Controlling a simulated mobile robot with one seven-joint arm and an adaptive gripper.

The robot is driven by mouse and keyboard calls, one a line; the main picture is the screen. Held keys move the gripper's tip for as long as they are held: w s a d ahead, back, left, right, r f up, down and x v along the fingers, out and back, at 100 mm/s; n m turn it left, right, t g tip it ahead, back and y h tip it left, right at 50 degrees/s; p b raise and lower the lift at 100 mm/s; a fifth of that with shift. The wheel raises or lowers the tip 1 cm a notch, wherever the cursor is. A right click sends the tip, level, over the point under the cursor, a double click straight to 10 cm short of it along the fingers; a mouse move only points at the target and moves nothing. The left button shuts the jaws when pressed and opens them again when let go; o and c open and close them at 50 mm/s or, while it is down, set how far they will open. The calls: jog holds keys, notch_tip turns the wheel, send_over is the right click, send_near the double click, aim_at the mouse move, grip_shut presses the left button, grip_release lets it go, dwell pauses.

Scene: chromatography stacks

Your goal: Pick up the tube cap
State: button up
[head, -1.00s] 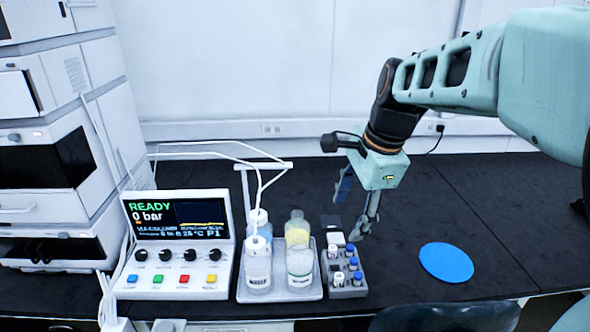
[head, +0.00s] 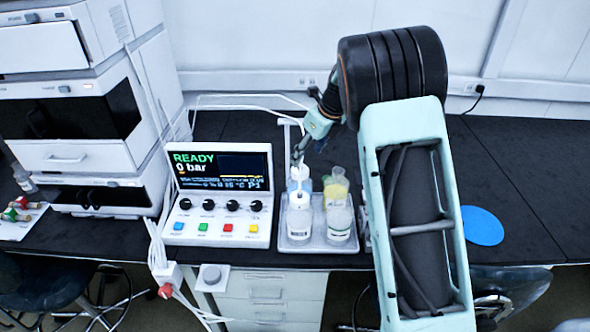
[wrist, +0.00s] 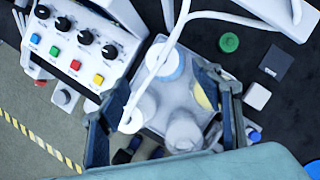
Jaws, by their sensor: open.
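A round green cap (wrist: 229,42) lies on the dark bench in the wrist view, behind the bottle tray and up and right of my fingers; I cannot tell for certain whether it is the tube cap. It does not show in the head view, where it may be hidden. My gripper (head: 298,157) is over the back of the bottle tray. In the wrist view my gripper (wrist: 165,88) is open, its two fingers apart above the bottles, with nothing held between them. White tubing crosses in front of the left finger.
The tray (head: 318,243) holds several bottles, including a yellow-filled one (head: 336,190), with tubes above. A control panel (head: 219,190) stands left. A white block (wrist: 257,96) and dark square (wrist: 276,61) lie right of the tray. A blue disc (head: 482,226) lies on the right.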

aim_at(301, 169)
jog(key=x, duration=0.4)
jog(key=p+x, duration=0.1)
jog(key=x, duration=0.3)
jog(key=shift+d+f, duration=0.2)
jog(key=shift+f, duration=0.05)
jog(key=shift+c, duration=0.6)
jog(key=c, duration=1.2)
jog(key=shift+o, duration=0.2)
jog(key=shift+r, duration=0.1)
